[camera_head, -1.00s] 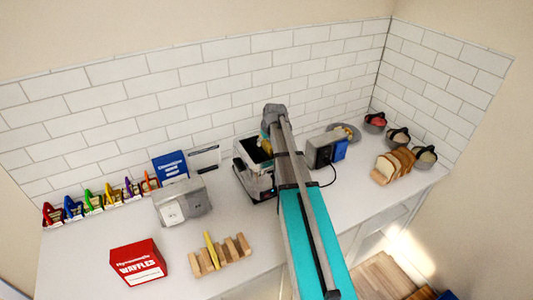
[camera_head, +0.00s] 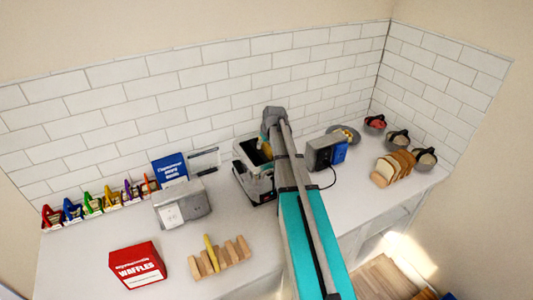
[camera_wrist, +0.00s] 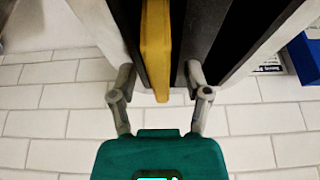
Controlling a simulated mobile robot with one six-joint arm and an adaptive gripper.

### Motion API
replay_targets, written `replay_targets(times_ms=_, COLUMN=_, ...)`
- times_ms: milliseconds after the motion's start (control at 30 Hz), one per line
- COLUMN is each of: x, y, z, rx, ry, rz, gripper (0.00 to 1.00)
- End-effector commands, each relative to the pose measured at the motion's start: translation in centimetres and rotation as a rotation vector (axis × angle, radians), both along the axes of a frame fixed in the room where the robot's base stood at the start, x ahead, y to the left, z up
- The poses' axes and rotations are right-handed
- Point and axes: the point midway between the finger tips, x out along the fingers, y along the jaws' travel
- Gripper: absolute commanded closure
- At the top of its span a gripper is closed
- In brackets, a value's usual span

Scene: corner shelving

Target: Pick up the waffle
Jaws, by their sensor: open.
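The waffle shows as a thin yellow slab (camera_wrist: 156,45) standing on edge between dark bars in the wrist view. In the head view a bit of yellow (camera_head: 266,149) shows in the top of a light-coloured appliance (camera_head: 243,154) that looks like a toaster. My gripper (camera_wrist: 158,76) is open, with one grey finger on each side of the slab. A gap shows between the slab and each finger. In the head view my gripper (camera_head: 262,183) is over the front of the appliance, and my arm hides the appliance's right side.
A red waffles box (camera_head: 137,265) and a wooden rack (camera_head: 220,256) with a yellow slice stand at the front left. A grey appliance (camera_head: 183,204) and blue box (camera_head: 169,167) are left. A dark appliance (camera_head: 320,153) and bread slices (camera_head: 393,167) are right. A tiled wall (camera_head: 230,80) is behind.

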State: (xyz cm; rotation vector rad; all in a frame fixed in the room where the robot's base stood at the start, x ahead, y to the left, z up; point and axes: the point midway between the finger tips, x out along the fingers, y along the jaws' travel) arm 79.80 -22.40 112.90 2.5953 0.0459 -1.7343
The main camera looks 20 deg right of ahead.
Motion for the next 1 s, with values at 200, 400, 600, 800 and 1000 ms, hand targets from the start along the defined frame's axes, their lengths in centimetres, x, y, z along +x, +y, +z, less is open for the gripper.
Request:
replay_targets(times_ms=200, x=0.01, y=0.02, z=-0.27, rx=0.0, ry=0.0, rz=0.0, gripper=0.37)
replay_targets(times_ms=400, x=0.0, y=0.03, z=-0.3, rx=0.0, ry=0.0, rz=0.0, gripper=0.37)
replay_targets(times_ms=600, x=0.01, y=0.04, z=-0.29, rx=0.0, ry=0.0, rz=0.0, gripper=0.39)
replay_targets(times_ms=800, x=0.01, y=0.05, z=-0.29, rx=0.0, ry=0.0, rz=0.001, gripper=0.76)
replay_targets(times_ms=1000, x=0.01, y=0.05, z=-0.3, rx=0.0, ry=0.0, rz=0.001, gripper=1.0)
